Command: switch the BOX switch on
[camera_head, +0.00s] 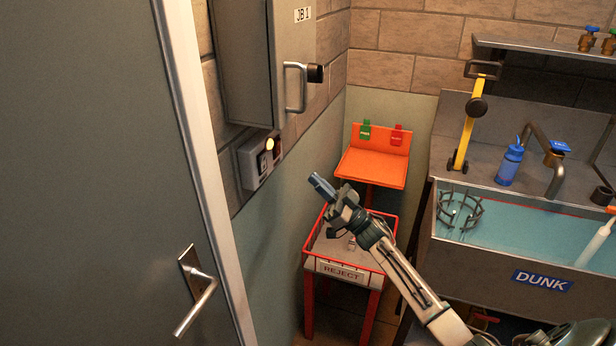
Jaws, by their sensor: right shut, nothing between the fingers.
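A small grey switch box (252,166) is fixed to the wall below the grey cabinet marked JB 1 (296,70). It has a dark rocker switch (262,163) on its face, a lit yellowish lamp (269,144) and a reddish part beside it. No readable label shows on it, and I cannot tell the rocker's position. My right gripper (322,186) is shut and empty. It points up and left over the REJECT stand, to the right of the switch box and apart from it. My left gripper is not in view.
A grey door with a lever handle (198,300) fills the left. The cabinet handle (296,87) sticks out above the switch box. A red REJECT stand (308,290), an orange tray (372,165) and the DUNK tank (505,262) stand right. The wall right of the box is clear.

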